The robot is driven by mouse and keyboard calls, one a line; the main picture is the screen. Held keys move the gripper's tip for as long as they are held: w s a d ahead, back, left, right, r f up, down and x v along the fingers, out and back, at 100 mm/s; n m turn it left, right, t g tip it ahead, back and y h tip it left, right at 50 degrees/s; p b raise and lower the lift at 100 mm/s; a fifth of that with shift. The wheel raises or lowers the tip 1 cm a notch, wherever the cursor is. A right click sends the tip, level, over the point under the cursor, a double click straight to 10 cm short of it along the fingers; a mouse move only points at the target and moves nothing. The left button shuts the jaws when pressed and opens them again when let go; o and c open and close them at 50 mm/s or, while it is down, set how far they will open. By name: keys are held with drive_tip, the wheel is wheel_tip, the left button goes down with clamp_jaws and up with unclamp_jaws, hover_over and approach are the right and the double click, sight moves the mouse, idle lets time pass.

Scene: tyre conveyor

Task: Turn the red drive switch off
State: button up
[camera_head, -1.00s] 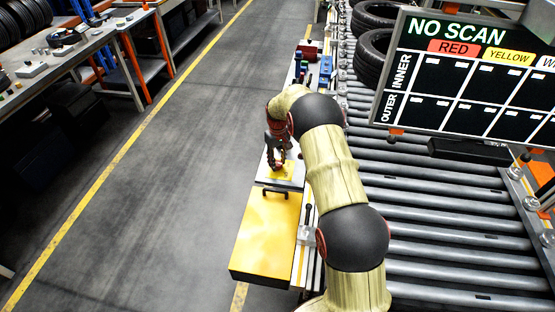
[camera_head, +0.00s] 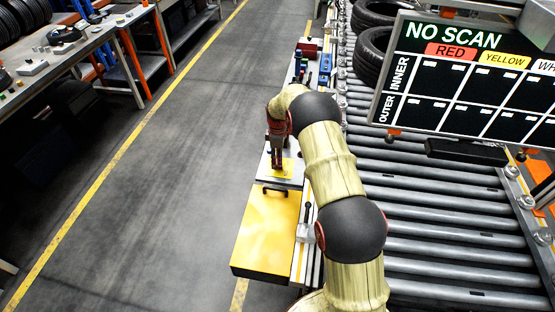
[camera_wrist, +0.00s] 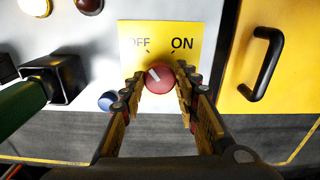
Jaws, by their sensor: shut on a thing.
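The red drive switch (camera_wrist: 159,78) is a round red knob at the lower edge of a yellow plate (camera_wrist: 160,33) marked OFF at left and ON at right. A pale mark on the knob sits at its upper left, toward the OFF side. My gripper (camera_wrist: 160,82) has one finger on each side of the knob and is shut on it. In the head view my gripper (camera_head: 278,164) points down at the yellow plate (camera_head: 288,170) beside the conveyor, and it hides the knob there.
A yellow box (camera_head: 268,235) with a black handle (camera_wrist: 262,65) stands right beside the plate. A blue button (camera_wrist: 107,101) and a black square part (camera_wrist: 62,78) lie to its left in the wrist view. The roller conveyor (camera_head: 440,215) and a NO SCAN display (camera_head: 465,75) are at right.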

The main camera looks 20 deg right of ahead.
drive_tip(key=shift+n, duration=0.6)
drive_tip(key=o, duration=1.1)
drive_tip(key=shift+o, duration=0.2)
drive_tip(key=shift+r, duration=0.1)
wheel_tip(320, 180, up, 12)
idle(0.4)
